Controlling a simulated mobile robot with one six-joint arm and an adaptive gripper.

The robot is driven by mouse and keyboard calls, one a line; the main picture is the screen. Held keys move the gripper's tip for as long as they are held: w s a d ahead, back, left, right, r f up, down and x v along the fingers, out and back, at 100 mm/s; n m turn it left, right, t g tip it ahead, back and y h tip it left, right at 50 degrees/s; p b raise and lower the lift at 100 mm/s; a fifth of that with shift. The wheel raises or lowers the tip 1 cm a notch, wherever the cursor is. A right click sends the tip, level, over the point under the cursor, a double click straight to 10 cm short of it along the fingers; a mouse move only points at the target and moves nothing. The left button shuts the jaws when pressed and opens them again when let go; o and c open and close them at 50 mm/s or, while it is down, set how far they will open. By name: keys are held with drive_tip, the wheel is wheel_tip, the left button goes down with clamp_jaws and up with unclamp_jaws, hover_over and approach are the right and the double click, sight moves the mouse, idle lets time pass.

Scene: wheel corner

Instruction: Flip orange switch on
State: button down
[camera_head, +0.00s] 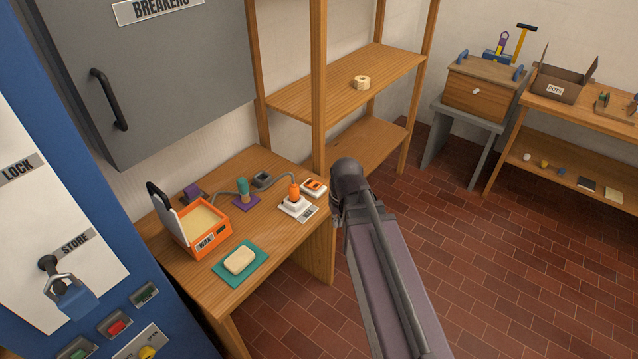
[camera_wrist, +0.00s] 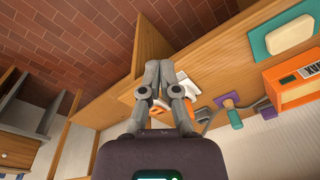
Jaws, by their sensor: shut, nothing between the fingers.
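The orange switch (camera_head: 315,186) is a small white box with an orange top, near the right back end of the wooden table in the head view. Its exact setting is too small to read. My gripper (camera_wrist: 160,66) is shut and empty in the wrist view, with its two fingertips together over the table's end. White and orange parts (camera_wrist: 194,102) show beside and behind its right finger. I cannot tell whether these are the switch or the plug. In the head view my arm hides the fingers, just right of the switch.
A teal-handled piece on a purple base (camera_head: 245,200), an open orange wax box (camera_head: 204,240) and a soap block on a green mat (camera_head: 240,260) stand farther left. Wooden shelves (camera_head: 345,90) rise behind.

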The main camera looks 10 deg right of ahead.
drive_tip(key=w+d+n+t+y+b, duration=0.2)
drive_tip(key=w+n, duration=0.1)
drive_tip(key=w, duration=1)
drive_tip(key=w+d+n+t+y+b, duration=0.1)
drive_tip(key=w+n, duration=0.3)
drive_tip(key=w, duration=0.9)
drive_tip(key=shift+d+f+t+y+b, duration=0.35)
drive_tip(key=shift+d+t+y, duration=0.15)
drive_tip(key=shift+t, duration=0.4)
drive_tip(key=shift+w+f, duration=0.15)
drive_tip(key=shift+w, duration=0.05)
drive_tip(key=b, duration=0.9)
hover_over(315, 184)
drive_tip(key=s, duration=0.1)
drive_tip(key=f, duration=0.5)
drive_tip(key=d+f, duration=0.1)
drive_tip(key=f, duration=0.2)
drive_tip(key=shift+f, duration=0.15)
drive_tip(key=shift+s+d+f+b, duration=0.1)
drive_tip(key=shift+s+f+b, duration=0.1)
drive_tip(key=shift+f+b, duration=0.65)
drive_tip(key=shift+s+d+f+b, duration=0.1)
drive_tip(key=shift+s+f+b, duration=0.05)
drive_tip(key=shift+f+b, duration=0.65)
drive_tip(key=shift+a+f, duration=0.1)
drive_tip(key=shift+a, duration=0.05)
